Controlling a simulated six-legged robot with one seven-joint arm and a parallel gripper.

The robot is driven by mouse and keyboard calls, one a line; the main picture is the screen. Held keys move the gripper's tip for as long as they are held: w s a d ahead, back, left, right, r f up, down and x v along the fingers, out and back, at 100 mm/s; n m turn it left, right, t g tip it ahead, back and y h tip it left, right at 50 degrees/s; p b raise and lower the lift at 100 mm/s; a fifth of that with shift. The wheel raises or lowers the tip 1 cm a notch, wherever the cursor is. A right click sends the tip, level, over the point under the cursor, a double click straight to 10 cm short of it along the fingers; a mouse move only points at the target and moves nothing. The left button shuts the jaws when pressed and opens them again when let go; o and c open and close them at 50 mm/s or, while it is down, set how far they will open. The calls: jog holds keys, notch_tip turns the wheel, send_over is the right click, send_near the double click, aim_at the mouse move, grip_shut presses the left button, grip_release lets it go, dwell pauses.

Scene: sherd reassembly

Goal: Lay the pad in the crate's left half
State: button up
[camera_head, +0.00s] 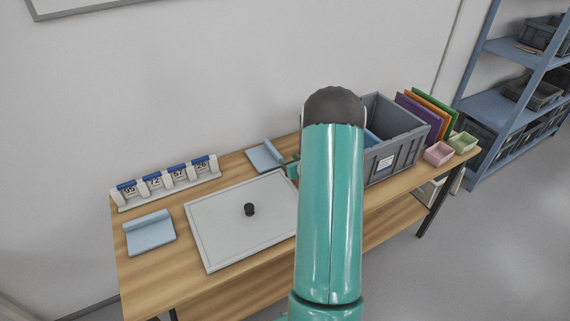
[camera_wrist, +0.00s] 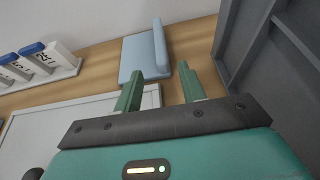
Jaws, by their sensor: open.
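One light blue pad with a raised edge (camera_head: 149,233) lies on the table at the left. Another like it (camera_head: 266,156) lies at the back, beyond the board; it also shows in the wrist view (camera_wrist: 137,58). My gripper (camera_wrist: 160,70) is open and empty, its fingers pointing toward the near edge of that back pad, apart from it. In the head view my arm hides most of the gripper. The grey crate (camera_head: 405,150) stands right of my arm, its left part hidden. Something blue (camera_head: 371,138) shows inside it. The crate wall is at right in the wrist view (camera_wrist: 230,40).
A pale board with a black knob (camera_head: 249,210) lies mid-table. A rack of numbered blue-topped pieces (camera_head: 168,182) stands at the back left. Purple, orange and green panels (camera_head: 420,116) and pink (camera_head: 438,154) and green (camera_head: 462,144) bins are right of the crate.

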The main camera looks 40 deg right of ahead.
jog(key=w+a+r+n+y, duration=0.4)
jog(key=a+r+n, duration=0.1)
jog(key=a+r, duration=0.35)
jog(key=s+a+r+n+g+y, duration=0.15)
jog(key=a+r+n, duration=0.3)
jog(key=a, duration=0.45)
jog(key=s+a+r+n+g+y, duration=0.1)
jog(key=a+r+n+y, duration=0.25)
jog(key=a+n, duration=0.35)
jog(key=s+a+r+n+g+y, duration=0.1)
jog(key=a+r+n, duration=0.35)
jog(key=a, duration=0.55)
jog(key=s+a+r+n+g+h, duration=0.2)
jog(key=s+a+n, duration=0.3)
jog(key=s+n, duration=0.3)
jog(key=s+a+r+n+g+h, duration=0.2)
jog(key=s+a+n, duration=0.4)
jog(key=s, duration=0.8)
notch_tip(320, 180, up, 3)
jog(key=n+h, duration=0.1)
jog(key=n, duration=0.2)
jog(key=shift+s+h, duration=0.25)
jog(key=shift+h, duration=0.05)
jog(key=shift+o, duration=0.6)
jog(key=shift+s+d+n+h, duration=0.3)
jog(key=shift+s+n, duration=0.15)
jog(key=shift+n, duration=0.15)
jog(key=shift+c, duration=1)
